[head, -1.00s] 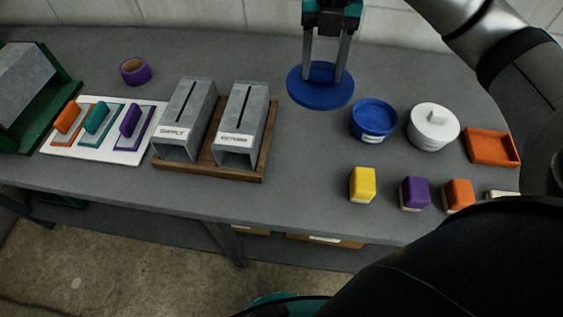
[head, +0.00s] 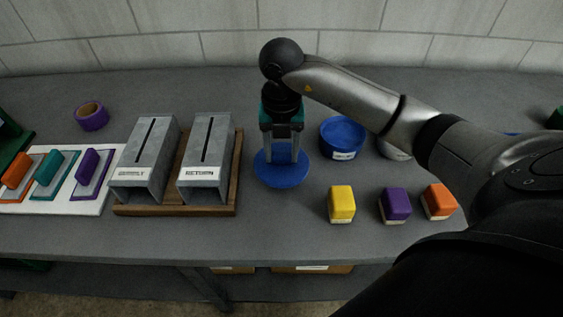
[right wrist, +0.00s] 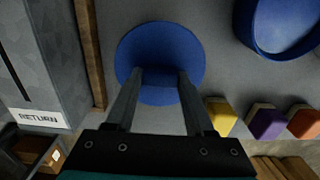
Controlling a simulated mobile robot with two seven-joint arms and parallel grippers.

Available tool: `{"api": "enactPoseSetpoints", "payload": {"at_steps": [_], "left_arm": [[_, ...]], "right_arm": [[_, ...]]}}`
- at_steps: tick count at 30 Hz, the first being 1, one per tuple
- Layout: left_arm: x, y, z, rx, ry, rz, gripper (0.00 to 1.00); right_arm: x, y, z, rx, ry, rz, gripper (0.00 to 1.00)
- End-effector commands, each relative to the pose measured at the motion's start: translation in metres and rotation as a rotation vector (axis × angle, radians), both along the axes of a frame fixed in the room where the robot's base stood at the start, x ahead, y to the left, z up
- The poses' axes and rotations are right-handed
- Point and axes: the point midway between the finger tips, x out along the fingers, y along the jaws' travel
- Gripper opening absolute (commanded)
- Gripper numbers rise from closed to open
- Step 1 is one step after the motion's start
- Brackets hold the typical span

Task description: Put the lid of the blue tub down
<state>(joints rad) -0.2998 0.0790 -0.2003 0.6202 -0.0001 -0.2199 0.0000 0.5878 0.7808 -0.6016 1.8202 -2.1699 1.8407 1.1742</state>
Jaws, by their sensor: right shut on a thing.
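My right gripper (head: 282,150) is shut on the round blue lid (head: 280,176) and holds it level, low at the bench, between the duct pieces and the tub. I cannot tell whether the lid touches the bench top. In the right wrist view the fingers (right wrist: 158,76) reach to the middle of the lid (right wrist: 160,45). The blue tub (head: 343,153) stands open to the right of the lid, apart from it; its rim also shows in the right wrist view (right wrist: 246,30). My left gripper is not in view.
Two metal ducts, the near one marked RETURN (head: 207,150), stand on a wooden base (head: 225,210) left of the lid. Yellow (head: 341,203), purple (head: 395,205) and orange (head: 438,200) blocks sit at the right. My right arm partly hides a white container (head: 392,150).

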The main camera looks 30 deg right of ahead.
Motion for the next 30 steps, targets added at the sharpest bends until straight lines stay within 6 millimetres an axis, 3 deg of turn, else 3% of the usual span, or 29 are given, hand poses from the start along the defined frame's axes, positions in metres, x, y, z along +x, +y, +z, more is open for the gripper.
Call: {"api": "enactPoseSetpoints", "payload": {"at_steps": [6,18,19,26,30], "left_arm": [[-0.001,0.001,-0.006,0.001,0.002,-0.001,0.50],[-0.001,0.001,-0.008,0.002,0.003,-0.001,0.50],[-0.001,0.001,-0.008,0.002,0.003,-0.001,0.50],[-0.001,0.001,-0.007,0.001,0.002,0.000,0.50],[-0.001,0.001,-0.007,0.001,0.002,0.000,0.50]], "right_arm": [[-0.001,0.001,-0.034,0.001,0.004,0.001,0.01],[-0.001,0.000,-0.040,0.000,0.001,0.001,0.01],[-0.001,0.000,-0.040,0.000,0.002,0.001,0.56],[-0.001,0.000,-0.039,0.000,0.002,0.001,0.82],[-0.001,0.000,-0.039,0.000,0.002,0.001,0.84]]}}
